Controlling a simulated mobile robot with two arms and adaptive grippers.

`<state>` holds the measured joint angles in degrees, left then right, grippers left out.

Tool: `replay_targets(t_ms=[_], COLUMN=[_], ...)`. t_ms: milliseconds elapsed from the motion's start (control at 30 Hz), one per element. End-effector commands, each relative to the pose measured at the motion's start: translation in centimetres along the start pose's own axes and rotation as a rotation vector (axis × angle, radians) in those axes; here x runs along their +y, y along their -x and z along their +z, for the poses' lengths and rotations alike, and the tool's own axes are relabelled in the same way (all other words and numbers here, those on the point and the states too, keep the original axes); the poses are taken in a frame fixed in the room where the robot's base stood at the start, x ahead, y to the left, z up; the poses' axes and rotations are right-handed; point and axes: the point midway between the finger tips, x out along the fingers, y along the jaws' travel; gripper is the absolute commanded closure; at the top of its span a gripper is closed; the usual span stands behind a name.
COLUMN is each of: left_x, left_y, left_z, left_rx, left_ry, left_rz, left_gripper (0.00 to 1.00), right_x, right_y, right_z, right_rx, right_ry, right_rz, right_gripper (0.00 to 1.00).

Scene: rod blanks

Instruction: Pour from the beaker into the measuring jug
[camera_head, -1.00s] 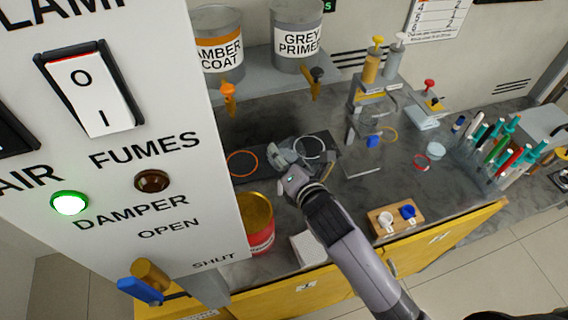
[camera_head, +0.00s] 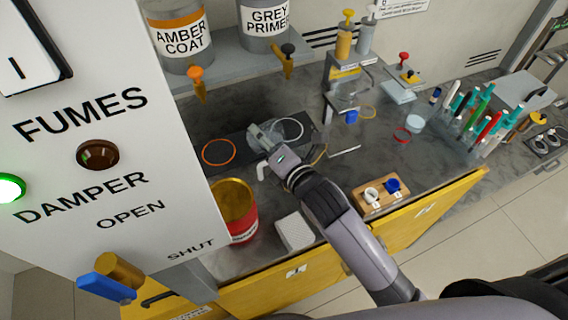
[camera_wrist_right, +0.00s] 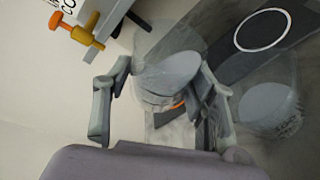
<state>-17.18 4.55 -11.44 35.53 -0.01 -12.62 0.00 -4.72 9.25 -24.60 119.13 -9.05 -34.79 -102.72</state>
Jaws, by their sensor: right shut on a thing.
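My right gripper (camera_head: 262,138) is shut on a clear beaker (camera_wrist_right: 165,82), above the dark mat between its two rings. The beaker shows between the fingers (camera_wrist_right: 158,98) in the right wrist view, with a pale grey disc inside; I cannot tell whether this is liquid. In the head view the gripper largely hides it. A second clear vessel, apparently the measuring jug (camera_wrist_right: 290,122), stands apart to the right in the wrist view, with faint markings and a grey disc. In the head view a pale handle-like part of it (camera_head: 262,171) shows beside my wrist. My left gripper is out of view.
The mat has an orange ring (camera_head: 219,152) and a white ring (camera_head: 288,129). A red tin (camera_head: 240,212), a white block (camera_head: 294,232) and a wooden holder (camera_head: 380,195) stand in front. Tanks with taps hang behind. The control panel (camera_head: 90,160) blocks the left.

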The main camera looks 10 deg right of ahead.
Motion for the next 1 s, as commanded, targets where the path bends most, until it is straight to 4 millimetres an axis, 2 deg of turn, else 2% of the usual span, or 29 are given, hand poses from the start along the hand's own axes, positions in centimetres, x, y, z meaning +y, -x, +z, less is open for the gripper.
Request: replay_targets(t_ms=[1000], left_x=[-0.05], left_y=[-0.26], left_z=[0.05], left_rx=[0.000], left_ry=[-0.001], left_rz=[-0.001], left_gripper=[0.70], right_x=[-0.14], right_y=[0.00], right_z=[0.00], right_rx=[0.000], right_ry=[-0.108], right_rz=[0.054], right_gripper=[0.77])
